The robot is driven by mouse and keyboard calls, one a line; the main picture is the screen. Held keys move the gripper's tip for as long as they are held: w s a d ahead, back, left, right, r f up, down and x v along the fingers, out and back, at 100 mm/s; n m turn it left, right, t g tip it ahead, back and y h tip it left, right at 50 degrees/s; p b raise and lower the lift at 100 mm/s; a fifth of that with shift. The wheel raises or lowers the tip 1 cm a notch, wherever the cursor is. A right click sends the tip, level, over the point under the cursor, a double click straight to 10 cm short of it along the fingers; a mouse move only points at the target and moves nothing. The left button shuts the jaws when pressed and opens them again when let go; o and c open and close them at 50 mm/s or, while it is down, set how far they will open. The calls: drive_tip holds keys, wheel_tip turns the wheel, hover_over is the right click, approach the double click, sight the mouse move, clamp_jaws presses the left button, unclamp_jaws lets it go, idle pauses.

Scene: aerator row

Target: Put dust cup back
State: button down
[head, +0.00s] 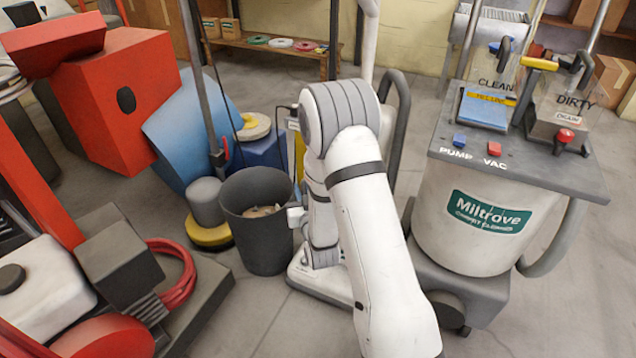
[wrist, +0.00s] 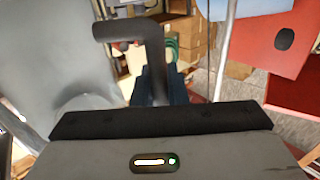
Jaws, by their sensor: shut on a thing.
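In the wrist view, my gripper (wrist: 168,84) is shut on a dark grey, L-shaped handle (wrist: 130,30), which appears to be the dust cup's. The handle rises from between the jaws and bends left. A large, smooth grey surface (wrist: 60,65) fills the left of that view; I cannot tell whether it is the cup's body. In the head view, my white arm hides the gripper and anything in it. A white upright vacuum (head: 312,285) stands behind my arm, mostly hidden, with its base on the floor. The cup's seat is not visible.
A dark bin (head: 257,225) with debris stands left of the vacuum. A carpet cleaner (head: 485,215) stands close on the right. Red machines (head: 125,95) and a blue tank (head: 185,130) crowd the left. A low wooden bench (head: 270,45) is at the back.

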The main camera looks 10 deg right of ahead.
drive_tip(key=w+d, duration=0.1)
drive_tip(key=w, duration=0.1)
drive_tip(key=w+d+b, duration=0.1)
drive_tip(key=w+d, duration=0.2)
drive_tip(key=shift+w+d+b, duration=0.15)
drive_tip(key=shift+w+b, duration=0.2)
drive_tip(key=shift+w, duration=0.05)
drive_tip(key=shift+f+b, duration=0.3)
drive_tip(key=shift+b, duration=0.05)
drive_tip(key=c, duration=1.4)
unclamp_jaws()
drive_tip(key=shift+c, duration=0.2)
